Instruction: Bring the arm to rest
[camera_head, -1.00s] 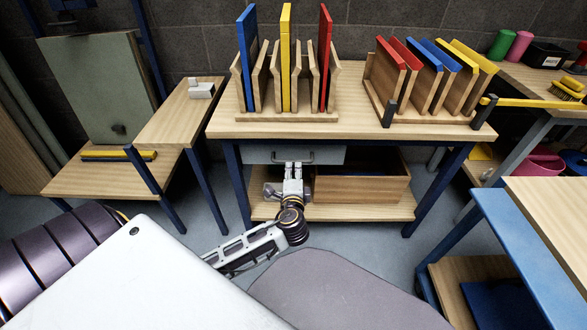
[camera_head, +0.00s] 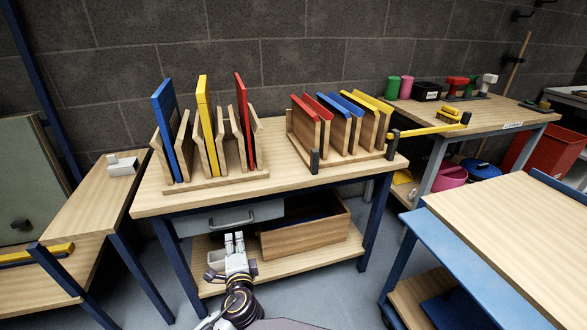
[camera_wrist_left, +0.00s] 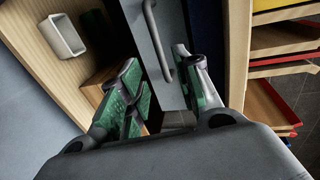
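My left gripper (camera_head: 234,239) is low in the head view, at the front of the middle table, just below the grey drawer (camera_head: 255,211) and its handle (camera_head: 232,221). In the left wrist view my left gripper (camera_wrist_left: 157,62) has its fingers apart. The drawer handle (camera_wrist_left: 157,42) shows between them in the picture; I see no finger gripping it. The drawer looks shut. My right gripper is not in view.
The middle table (camera_head: 285,182) bears a rack (camera_head: 215,184) with blue, yellow and red panels and a second rack (camera_head: 345,160) of coloured panels. A wooden box (camera_head: 305,238) stands on its lower shelf. A blue-framed table (camera_head: 515,240) is at right.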

